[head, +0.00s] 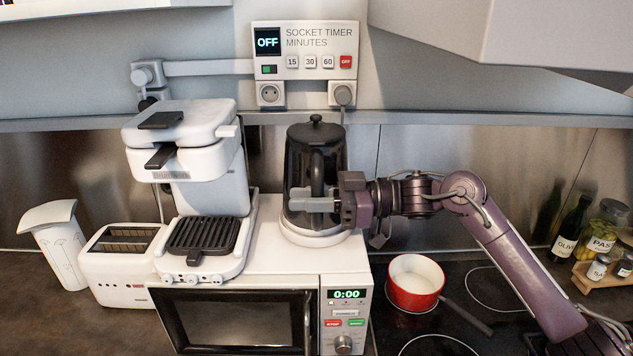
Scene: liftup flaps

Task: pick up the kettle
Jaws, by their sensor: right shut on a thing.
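The kettle (302,150) is dark and see-through with a black lid and knob. It stands upright on its round white base (315,239), on top of the microwave (269,214). Its handle (317,173) faces the front. My right gripper (312,203) reaches in from the right and is shut on the lower part of the kettle's handle. The gripper hides part of the kettle's lower body. My left gripper is not in view.
A white waffle maker (204,237) stands left of the kettle, with a toaster (120,265) beyond. A socket timer panel (305,50) and a range hood (500,40) are above.

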